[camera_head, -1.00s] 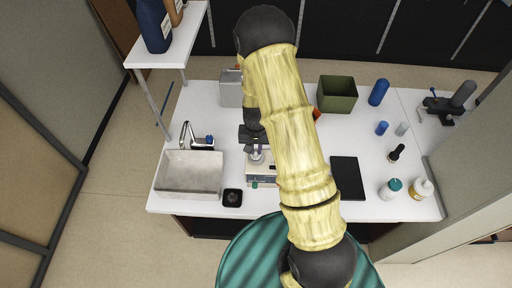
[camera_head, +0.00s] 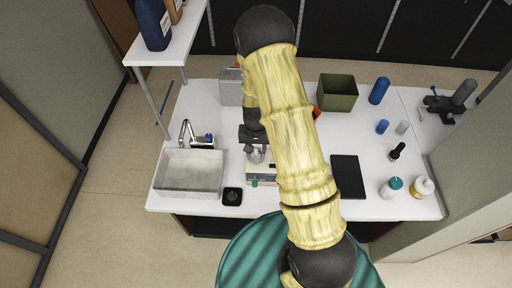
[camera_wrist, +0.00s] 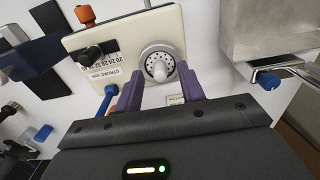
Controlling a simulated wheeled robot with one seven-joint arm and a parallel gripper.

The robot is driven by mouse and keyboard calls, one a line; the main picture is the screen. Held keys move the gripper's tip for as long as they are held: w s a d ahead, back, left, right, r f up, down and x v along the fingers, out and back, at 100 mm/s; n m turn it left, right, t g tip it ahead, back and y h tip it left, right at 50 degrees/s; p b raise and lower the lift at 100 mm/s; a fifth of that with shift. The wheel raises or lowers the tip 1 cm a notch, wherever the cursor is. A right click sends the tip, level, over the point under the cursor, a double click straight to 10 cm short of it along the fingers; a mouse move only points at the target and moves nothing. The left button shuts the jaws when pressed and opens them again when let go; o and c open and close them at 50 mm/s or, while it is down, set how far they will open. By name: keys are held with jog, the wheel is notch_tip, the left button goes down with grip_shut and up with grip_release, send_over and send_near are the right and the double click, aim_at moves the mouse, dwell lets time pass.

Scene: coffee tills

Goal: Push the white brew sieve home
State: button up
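The white brew sieve (camera_wrist: 159,66) shows in the wrist view as a round, pale piece with a ring of small holes and a raised middle. It lies against the cream face of a machine (camera_wrist: 112,38). My gripper (camera_wrist: 160,76) has two purple fingers, spread apart, one on each side of the sieve's lower part. I cannot tell whether they touch it, or how deep the sieve sits. In the head view my gripper (camera_head: 257,148) is over the small machine (camera_head: 262,178), partly hidden by my arm.
A sink (camera_head: 190,174) is at left. A dark cup (camera_head: 232,196), green bin (camera_head: 337,93) and black mat (camera_head: 347,178) stand around.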

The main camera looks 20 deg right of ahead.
jog(key=shift+r, duration=0.1)
notch_tip(320, 180, up, 17)
jog(key=b, duration=0.3)
dwell(0.5)
jog(key=shift+s+r, duration=0.1)
jog(key=shift+r, duration=0.05)
dwell(0.4)
jog(key=s+r+n+t, duration=0.1)
jog(key=s+n+t, duration=0.1)
jog(key=s, duration=1.2)
jog(key=shift+n+t, duration=0.3)
jog(key=shift+n, duration=0.5)
